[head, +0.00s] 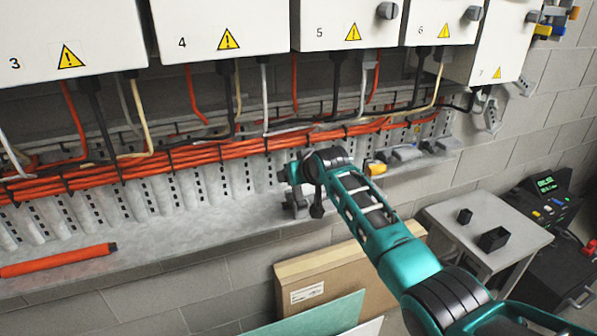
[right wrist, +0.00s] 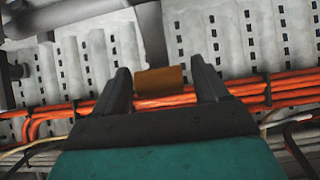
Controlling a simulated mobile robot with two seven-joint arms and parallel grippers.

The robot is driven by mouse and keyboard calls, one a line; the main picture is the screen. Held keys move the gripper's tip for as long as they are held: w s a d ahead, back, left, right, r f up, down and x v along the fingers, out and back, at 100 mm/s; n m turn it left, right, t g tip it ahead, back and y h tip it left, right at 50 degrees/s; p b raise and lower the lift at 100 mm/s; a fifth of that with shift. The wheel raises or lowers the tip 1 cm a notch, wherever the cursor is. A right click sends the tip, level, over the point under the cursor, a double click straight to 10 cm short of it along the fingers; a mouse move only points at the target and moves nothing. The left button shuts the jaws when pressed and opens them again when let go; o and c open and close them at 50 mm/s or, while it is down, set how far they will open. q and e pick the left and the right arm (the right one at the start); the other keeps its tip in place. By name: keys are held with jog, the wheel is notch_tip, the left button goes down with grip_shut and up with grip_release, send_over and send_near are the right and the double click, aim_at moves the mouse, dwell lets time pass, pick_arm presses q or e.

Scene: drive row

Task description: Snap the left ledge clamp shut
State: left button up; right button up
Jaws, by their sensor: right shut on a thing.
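The left ledge clamp (head: 296,208) is a grey clamp on the edge of the grey ledge, mostly hidden in the head view behind my right gripper (head: 292,174). In the right wrist view, its orange-brown handle tab (right wrist: 158,80) sits between the two dark fingers of my right gripper (right wrist: 160,82). The gripper is shut on this tab. A grey bar (right wrist: 152,35) runs up from beside the tab. How far the clamp is closed cannot be told. My left gripper is not in view.
Orange cables (head: 230,148) run along the perforated tray behind the ledge. Another clamp with a yellow-orange tab (head: 375,168) is to the right. An orange tube (head: 55,260) lies on the ledge at left. A cardboard box (head: 345,275) and a small table (head: 480,215) stand below.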

jog(key=o, duration=1.5)
jog(key=shift+c, duration=0.2)
jog(key=shift+s, duration=0.1)
jog(key=v, duration=1.2)
jog(key=shift+s+r, duration=0.15)
jog(key=shift+s, duration=0.15)
jog(key=shift+c, duration=0.3)
